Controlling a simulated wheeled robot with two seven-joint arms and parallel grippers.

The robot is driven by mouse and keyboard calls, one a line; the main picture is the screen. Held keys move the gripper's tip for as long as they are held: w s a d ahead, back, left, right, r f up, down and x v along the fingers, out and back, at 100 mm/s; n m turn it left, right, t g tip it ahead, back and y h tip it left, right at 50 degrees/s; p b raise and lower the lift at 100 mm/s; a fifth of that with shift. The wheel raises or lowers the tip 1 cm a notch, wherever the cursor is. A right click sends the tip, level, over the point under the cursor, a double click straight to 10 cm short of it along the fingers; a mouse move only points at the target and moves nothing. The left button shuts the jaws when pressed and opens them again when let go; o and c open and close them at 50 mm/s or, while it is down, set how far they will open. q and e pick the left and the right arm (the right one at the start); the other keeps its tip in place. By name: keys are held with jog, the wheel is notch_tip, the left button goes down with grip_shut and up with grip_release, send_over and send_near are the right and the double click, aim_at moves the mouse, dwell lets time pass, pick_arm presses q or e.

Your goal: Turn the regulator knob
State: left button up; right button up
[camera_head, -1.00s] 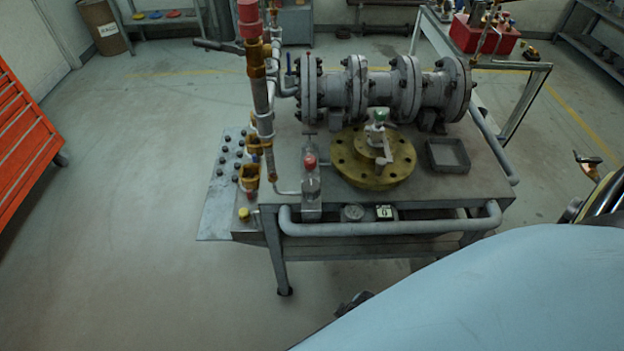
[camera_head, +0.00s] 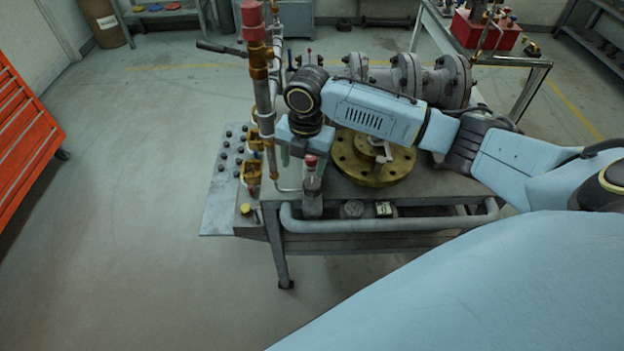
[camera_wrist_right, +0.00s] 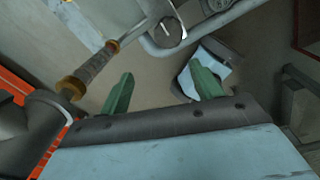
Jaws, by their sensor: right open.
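A red-topped knob (camera_head: 310,161) stands upright on a small grey body (camera_head: 312,192) at the front left of the bench; I cannot tell for certain that it is the regulator knob. My right gripper (camera_head: 290,158) points down just behind and left of it, close to the vertical pipe. Its green fingers are partly hidden by the wrist and pipework. In the right wrist view the two green fingers (camera_wrist_right: 160,85) are spread apart with nothing held between them. I cannot make out the red knob there. My left gripper is not in view.
The vertical pipe (camera_head: 264,95) with brass fittings stands left of my right wrist; a pipe (camera_wrist_right: 100,60) shows by the left finger. My right arm passes over the brass flange (camera_head: 350,170) and before the grey valve body (camera_head: 447,82). A rail (camera_head: 400,226) runs along the bench front.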

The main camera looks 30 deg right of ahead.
aim_at(312, 183)
notch_tip(312, 183, up, 4)
jog(key=d+n, duration=0.2)
jog(key=d, duration=0.1)
jog(key=shift+g+h, duration=0.3)
jog(key=f, duration=0.6)
jog(key=f+b, duration=0.1)
jog(key=f, duration=0.6)
jog(key=shift+w+a+f, duration=0.15)
jog(key=shift+a, duration=0.05)
jog(key=c, duration=1)
